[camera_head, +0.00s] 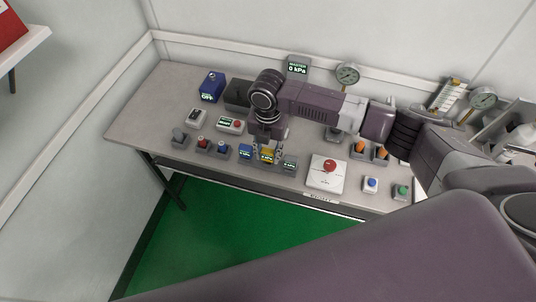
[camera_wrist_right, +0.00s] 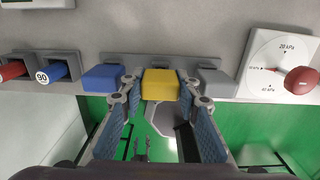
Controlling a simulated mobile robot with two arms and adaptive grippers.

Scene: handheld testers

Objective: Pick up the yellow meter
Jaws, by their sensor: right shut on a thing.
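The yellow meter (camera_head: 267,156) stands near the front edge of the table (camera_head: 140,123), between a blue meter (camera_head: 246,151) on its left and a grey meter (camera_head: 289,164) on its right. My right gripper (camera_head: 267,152) reaches down over it. In the right wrist view, the yellow meter (camera_wrist_right: 160,84) sits between the fingertips of my right gripper (camera_wrist_right: 160,88), which is shut on it. The blue meter (camera_wrist_right: 102,78) and grey meter (camera_wrist_right: 216,82) flank the fingers closely. Whether the yellow meter is clear of its holder cannot be told. My left gripper is not in view.
A white panel with a red knob (camera_head: 330,166) stands right of the meters. Red-topped and grey handles (camera_head: 203,143) stand to the left. Gauges (camera_head: 347,75) and a display (camera_head: 297,67) line the back. Green floor (camera_head: 240,230) lies in front of the table.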

